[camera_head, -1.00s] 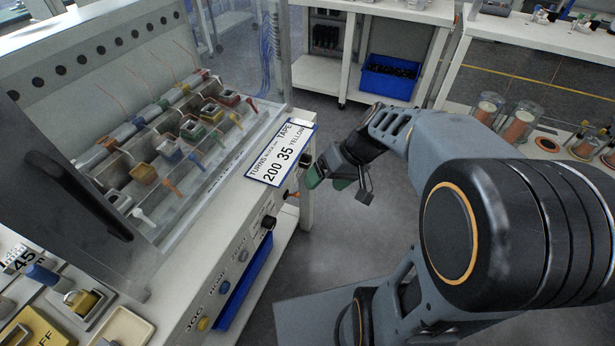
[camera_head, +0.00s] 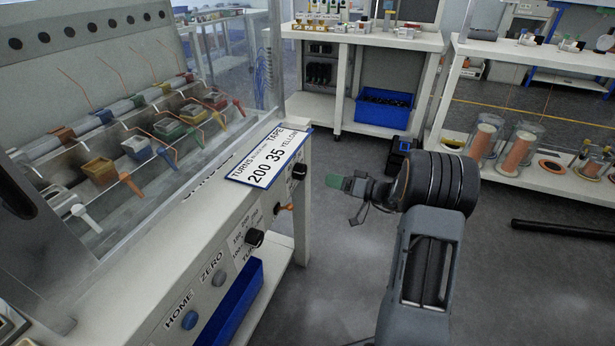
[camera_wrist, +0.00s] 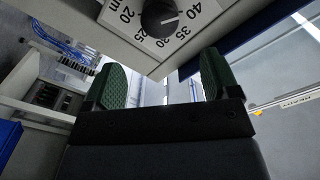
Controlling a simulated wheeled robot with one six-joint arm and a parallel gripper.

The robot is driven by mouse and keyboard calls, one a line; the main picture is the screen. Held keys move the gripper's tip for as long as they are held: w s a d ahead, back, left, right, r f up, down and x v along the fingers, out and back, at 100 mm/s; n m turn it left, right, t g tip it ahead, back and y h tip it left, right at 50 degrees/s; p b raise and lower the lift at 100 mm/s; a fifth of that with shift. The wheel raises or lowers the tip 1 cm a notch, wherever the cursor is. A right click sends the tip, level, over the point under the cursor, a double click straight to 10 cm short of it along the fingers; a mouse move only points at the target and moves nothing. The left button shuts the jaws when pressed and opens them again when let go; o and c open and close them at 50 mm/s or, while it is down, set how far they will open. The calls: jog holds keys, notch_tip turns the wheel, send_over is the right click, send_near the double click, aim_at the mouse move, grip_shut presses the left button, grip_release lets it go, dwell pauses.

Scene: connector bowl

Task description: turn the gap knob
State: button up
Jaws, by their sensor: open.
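The gap knob is a round black knob (camera_wrist: 160,17) on the white panel at the top of the wrist view, with a millimetre scale around it. Its white line points right, roughly toward 40. In the head view, a black knob (camera_head: 299,170) near the panel's far right end appears to be the same one. My gripper (camera_wrist: 165,80) is open and empty, with green pads spread below the knob in the wrist view. In the head view, my gripper (camera_head: 343,184) is to the right of the panel, apart from the knob.
A second black knob (camera_head: 255,238), an orange lever (camera_head: 283,208) and HOME and ZERO buttons sit on the same panel. A sign (camera_head: 269,156) reading 200 turns, 35, yellow tape lies above. A blue bin (camera_head: 235,305) is below.

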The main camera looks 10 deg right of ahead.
aim_at(305, 173)
jog(key=b+x, duration=0.1)
jog(key=x, duration=0.8)
jog(key=shift+w+a, duration=0.1)
jog(key=shift+a, duration=0.05)
jog(key=c, duration=0.9)
jog(key=shift+m, duration=0.3)
